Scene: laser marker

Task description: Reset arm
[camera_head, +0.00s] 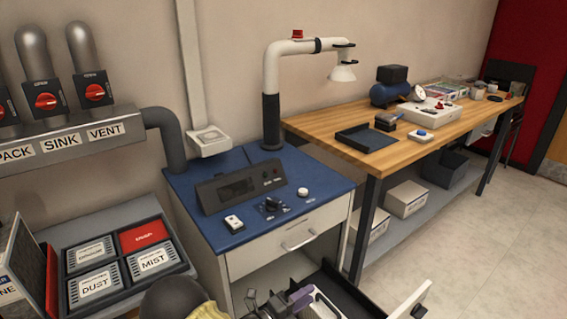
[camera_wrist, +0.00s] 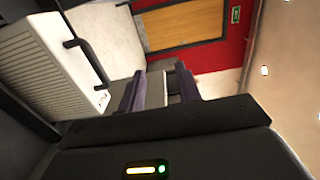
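My gripper (camera_wrist: 158,85) shows in the wrist view with its two dark purple fingers apart. Nothing is visibly held between them; the floor and a far wall show beyond. In the head view, part of my gripper (camera_head: 292,300) appears at the bottom edge, in front of the white cabinet (camera_head: 300,238) with the blue top. The rest of my arm is mostly cut off by the frame.
A dark open tray or drawer (camera_head: 345,290) lies close to the gripper. A wooden workbench (camera_head: 335,122) with tools stands at right. Labelled bins (camera_head: 95,252) are at left. A white louvred unit (camera_wrist: 45,65) is near the wrist. Floor (camera_head: 450,255) is clear at right.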

